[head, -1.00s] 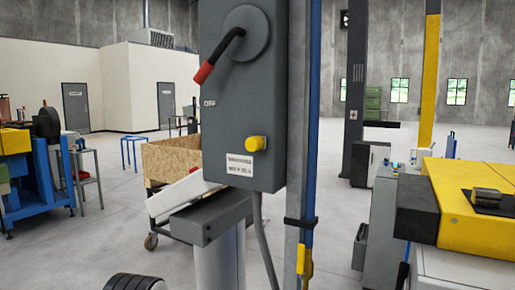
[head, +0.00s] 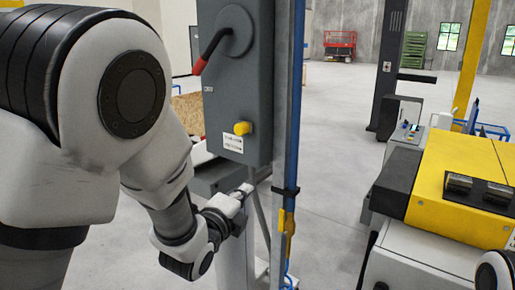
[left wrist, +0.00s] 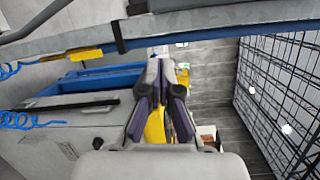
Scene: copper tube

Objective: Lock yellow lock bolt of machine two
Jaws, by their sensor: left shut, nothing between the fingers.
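The yellow lock bolt (head: 242,128) sticks out of the lower front of the grey switch box (head: 240,90), just above a white label. The box also carries a black lever with a red grip (head: 199,66), which slants down to the left. My left gripper (head: 246,189) is below the box, near the post, apart from the bolt. In the left wrist view its fingers (left wrist: 158,98) are shut and empty. The bolt is not seen in that view. My right gripper is not in view.
A grey post (head: 286,120) with a blue strip stands right of the box, with a yellow-handled tool (head: 288,224) hanging on it. A yellow-topped machine (head: 450,190) stands at the right. Open floor lies between the post and that machine.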

